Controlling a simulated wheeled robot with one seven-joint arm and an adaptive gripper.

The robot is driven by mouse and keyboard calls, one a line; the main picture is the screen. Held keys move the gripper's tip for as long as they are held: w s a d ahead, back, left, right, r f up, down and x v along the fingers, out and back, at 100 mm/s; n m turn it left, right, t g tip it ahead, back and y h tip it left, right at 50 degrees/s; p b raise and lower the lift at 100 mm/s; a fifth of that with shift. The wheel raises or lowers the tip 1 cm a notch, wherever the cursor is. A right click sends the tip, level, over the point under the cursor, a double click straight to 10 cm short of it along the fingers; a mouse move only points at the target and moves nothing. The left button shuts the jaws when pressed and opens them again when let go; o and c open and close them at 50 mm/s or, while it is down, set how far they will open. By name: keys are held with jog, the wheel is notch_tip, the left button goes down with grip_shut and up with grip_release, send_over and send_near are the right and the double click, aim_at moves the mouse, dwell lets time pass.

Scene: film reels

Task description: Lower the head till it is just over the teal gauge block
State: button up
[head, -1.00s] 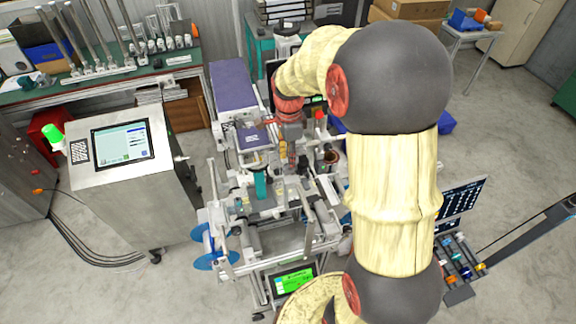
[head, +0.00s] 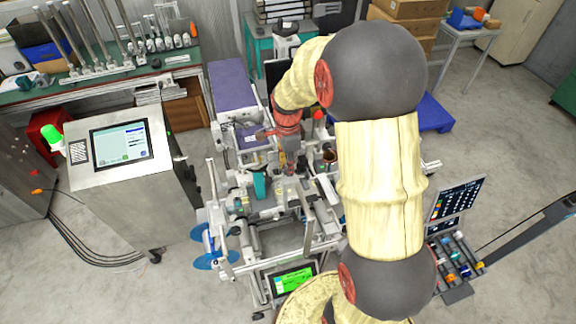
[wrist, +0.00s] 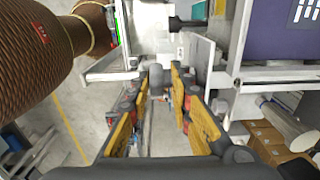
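The teal gauge block (head: 259,186) stands upright among the metal parts of the central machine (head: 240,205) in the head view. I cannot make it out in the wrist view. Which part of the machine is the head I cannot tell. My gripper (head: 290,165) is over the machine, to the right of the teal block and a little farther back; its fingertips are small and partly lost among the machine parts. In the wrist view, my gripper (wrist: 163,85) has its yellow-padded fingers apart, with grey machine parts and floor visible between them and nothing clearly held.
A purple-topped bed (head: 233,84) extends behind the machine. A steel console with a screen (head: 122,144) stands at the left. Blue reels (head: 208,246) are at the machine's front left. A small rack (head: 455,260) stands at the right. Grey floor (head: 180,285) is open at the front left.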

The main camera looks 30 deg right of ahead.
jog(key=shift+s+f, duration=0.1)
jog(key=shift+s, duration=0.05)
grip_shut()
jog(key=shift+a+f+h+b, duration=0.1)
jog(key=shift+a+h+b, duration=0.05)
jog(key=shift+h+b, duration=0.15)
jog(key=shift+a+f+g+h+b, duration=0.1)
jog(key=shift+g+h+b, duration=0.2)
jog(key=shift+h+b, duration=0.25)
jog(key=h+b, duration=0.1)
jog(key=b, duration=0.1)
jog(key=h+b, duration=0.1)
jog(key=b, duration=0.1)
jog(key=shift+a+f+g, duration=0.15)
jog(key=shift+f+g, duration=0.1)
jog(key=shift+g, duration=0.05)
jog(key=h+b, duration=0.2)
jog(key=b, duration=0.1)
jog(key=h+b, duration=0.1)
jog(key=b, duration=0.1)
jog(key=shift+w+a+g, duration=0.2)
jog(key=shift+w+g, duration=0.05)
jog(key=shift+g, duration=0.15)
jog(key=h+b, duration=0.2)
jog(key=b, duration=0.1)
jog(key=shift+r+g, duration=0.25)
jog(key=shift+g, duration=0.05)
jog(key=shift+r, duration=0.1)
